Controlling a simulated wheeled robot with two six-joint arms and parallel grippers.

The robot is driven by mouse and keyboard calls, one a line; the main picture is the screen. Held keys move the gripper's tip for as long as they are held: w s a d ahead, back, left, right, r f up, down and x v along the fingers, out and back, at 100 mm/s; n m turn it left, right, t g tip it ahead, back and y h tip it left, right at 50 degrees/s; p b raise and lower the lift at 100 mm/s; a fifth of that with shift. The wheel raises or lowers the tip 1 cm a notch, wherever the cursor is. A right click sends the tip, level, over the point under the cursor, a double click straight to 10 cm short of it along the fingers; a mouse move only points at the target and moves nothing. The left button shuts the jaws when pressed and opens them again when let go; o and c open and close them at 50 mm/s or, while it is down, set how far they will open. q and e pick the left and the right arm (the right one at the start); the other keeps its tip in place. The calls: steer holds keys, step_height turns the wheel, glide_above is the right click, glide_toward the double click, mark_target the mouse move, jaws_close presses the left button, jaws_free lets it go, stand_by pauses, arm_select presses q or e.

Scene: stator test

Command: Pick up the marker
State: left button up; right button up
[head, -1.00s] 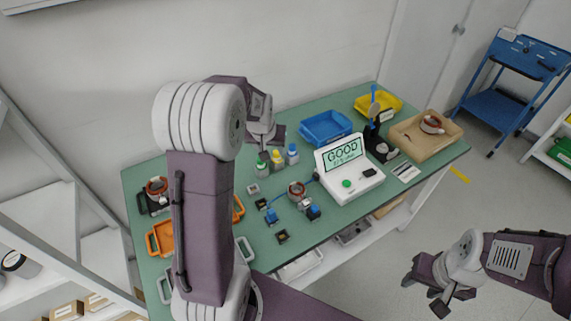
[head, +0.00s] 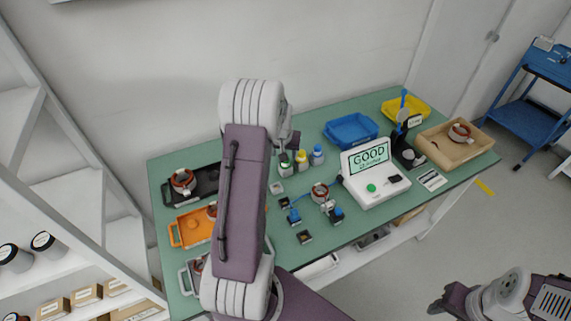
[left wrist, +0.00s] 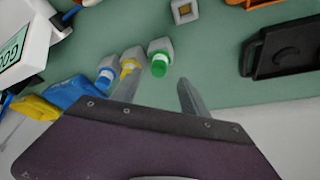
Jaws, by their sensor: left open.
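Three small capped pieces that may be markers stand in a row at the back of the green table: a green-capped one (head: 284,161), a yellow-capped one (head: 301,158) and a blue-capped one (head: 317,153). In the left wrist view the green-capped one (left wrist: 160,62) is nearest the space between the fingers of my left gripper (left wrist: 160,84), which is open and empty. The yellow-capped (left wrist: 129,64) and blue-capped (left wrist: 106,73) ones lie left of it. In the head view my left arm hides most of this gripper. My right gripper (head: 448,300) is off the table, low at right.
A white tester reading GOOD (head: 370,175), a blue bin (head: 350,131) and a yellow bin (head: 405,107) stand to the right. An orange tray (head: 190,228) and a black tray (head: 205,182) are at left. Small parts lie mid-table.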

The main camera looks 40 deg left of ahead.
mark_target(285, 165)
arm_select(q)
steer(key=x, duration=0.4)
steer(key=shift+d+f+p, duration=0.1)
steer(key=shift+f+p, duration=0.1)
steer(key=shift+p, duration=0.2)
steer(key=shift+w+f, duration=0.25)
steer(key=shift+f, duration=0.1)
steer(key=shift+r, duration=0.1)
steer(key=c, duration=0.4)
jaws_close()
